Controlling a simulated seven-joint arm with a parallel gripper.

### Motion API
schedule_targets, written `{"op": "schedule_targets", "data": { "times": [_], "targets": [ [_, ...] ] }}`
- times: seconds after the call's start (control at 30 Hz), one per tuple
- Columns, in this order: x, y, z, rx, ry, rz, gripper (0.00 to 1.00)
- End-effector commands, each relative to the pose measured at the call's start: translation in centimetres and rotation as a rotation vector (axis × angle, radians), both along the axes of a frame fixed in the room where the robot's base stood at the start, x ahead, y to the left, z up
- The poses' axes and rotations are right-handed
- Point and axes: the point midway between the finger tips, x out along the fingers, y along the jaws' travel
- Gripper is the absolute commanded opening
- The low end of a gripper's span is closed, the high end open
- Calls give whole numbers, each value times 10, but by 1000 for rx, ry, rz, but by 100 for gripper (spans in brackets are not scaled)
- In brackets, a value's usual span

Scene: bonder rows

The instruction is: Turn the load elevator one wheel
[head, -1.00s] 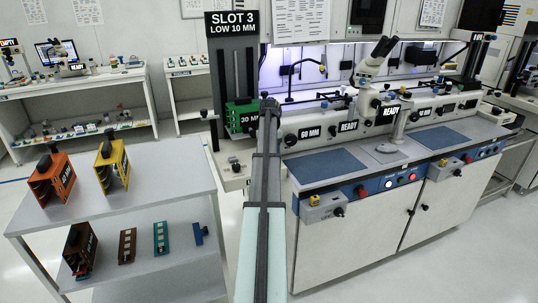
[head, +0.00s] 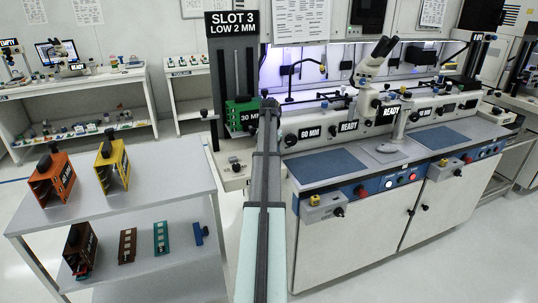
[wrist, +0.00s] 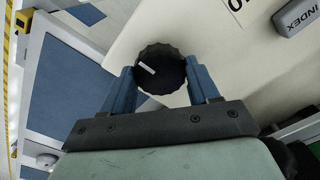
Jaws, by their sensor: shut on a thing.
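The load elevator (head: 232,75) stands left of the bench in the head view, under a sign (head: 232,23) reading SLOT 3, LOW 2 MM. A green magazine (head: 240,108) sits on it, partly hidden by my arm. In the wrist view, the elevator's wheel, a black ribbed knob (wrist: 160,68) with a white pointer mark, sits between the two blue fingers of my gripper (wrist: 163,80). The fingers are shut on the knob, one on each side. In the head view my arm hides the wheel and the fingertips.
A grey block marked INDEX (wrist: 298,17) is at the upper right of the wrist view. A cart at left carries an orange magazine (head: 62,176), a yellow magazine (head: 121,163) and other parts. The bonder bench (head: 390,160) with control knobs stands right of my arm.

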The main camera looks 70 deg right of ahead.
Motion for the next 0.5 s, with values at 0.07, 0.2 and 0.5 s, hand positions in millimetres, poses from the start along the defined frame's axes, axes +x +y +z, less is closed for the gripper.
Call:
{"op": "schedule_targets", "data": {
  "times": [0.07, 0.2, 0.5],
  "targets": [
    [0, 0, 0, 0, 0, -15, 30],
    [0, 0, 0, 0, 0, -31, 30],
    [0, 0, 0, 0, 0, -32, 30]
  ]
}}
